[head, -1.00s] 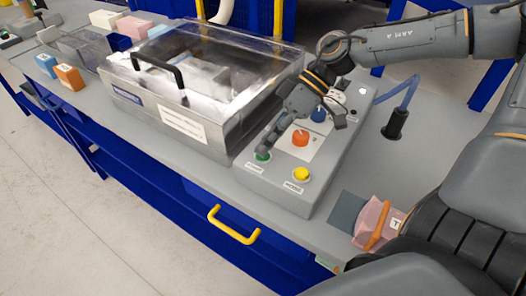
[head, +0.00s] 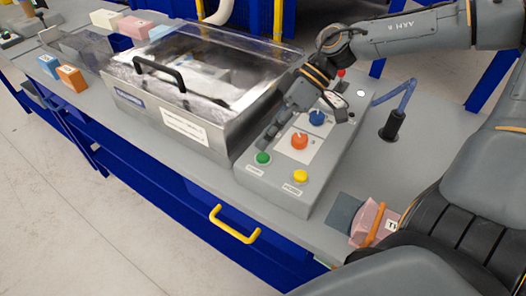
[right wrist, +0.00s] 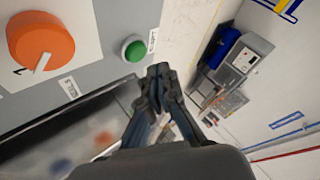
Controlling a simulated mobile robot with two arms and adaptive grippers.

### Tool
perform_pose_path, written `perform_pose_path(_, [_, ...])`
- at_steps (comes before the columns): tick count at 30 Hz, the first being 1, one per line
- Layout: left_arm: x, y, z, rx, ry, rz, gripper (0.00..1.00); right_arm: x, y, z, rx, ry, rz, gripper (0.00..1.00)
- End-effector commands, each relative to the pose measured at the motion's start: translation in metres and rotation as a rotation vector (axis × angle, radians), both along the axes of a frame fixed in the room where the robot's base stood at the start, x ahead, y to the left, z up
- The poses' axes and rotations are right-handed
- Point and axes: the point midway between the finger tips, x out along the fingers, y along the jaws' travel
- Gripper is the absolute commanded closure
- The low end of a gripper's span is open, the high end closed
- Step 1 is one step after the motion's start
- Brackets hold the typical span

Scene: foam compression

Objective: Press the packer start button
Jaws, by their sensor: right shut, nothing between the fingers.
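The control box (head: 318,184) carries a green button (head: 262,158) at its front left corner and a yellow button (head: 300,176) to the right of it. The labels beside them are too small to read. My right gripper (head: 272,136) is shut and empty, its fingertips just behind the green button in the head view and apart from it. In the right wrist view, the fingertips (right wrist: 158,74) are below and right of the green button (right wrist: 134,49). The packer (head: 205,145), a metal box with a clear lid, stands left of the control box. My left gripper is out of view.
An orange knob (head: 299,140) and a blue knob (head: 316,117) sit behind the buttons. A pink block with an orange band (head: 366,222) lies at the right. A black post with a blue cable (head: 392,124) stands behind it. Coloured blocks (head: 71,78) lie far left.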

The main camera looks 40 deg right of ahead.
Motion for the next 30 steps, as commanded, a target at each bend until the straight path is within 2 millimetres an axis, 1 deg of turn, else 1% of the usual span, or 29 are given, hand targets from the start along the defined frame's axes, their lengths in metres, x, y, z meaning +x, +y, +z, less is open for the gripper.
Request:
perform_pose_path(1, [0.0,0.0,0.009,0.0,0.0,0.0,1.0,0.0,0.0,0.011,-0.001,-0.001,0.001,1.0])
perform_pose_path(10, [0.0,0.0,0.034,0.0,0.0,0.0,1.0,0.0,0.0,0.039,0.0,-0.001,0.001,1.0])
perform_pose_path(12, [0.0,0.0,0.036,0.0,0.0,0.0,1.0,0.0,0.0,0.041,-0.001,0.0,0.001,1.0])
perform_pose_path(30, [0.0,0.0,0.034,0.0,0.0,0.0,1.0,0.0,0.0,0.04,0.0,-0.001,0.001,1.0])
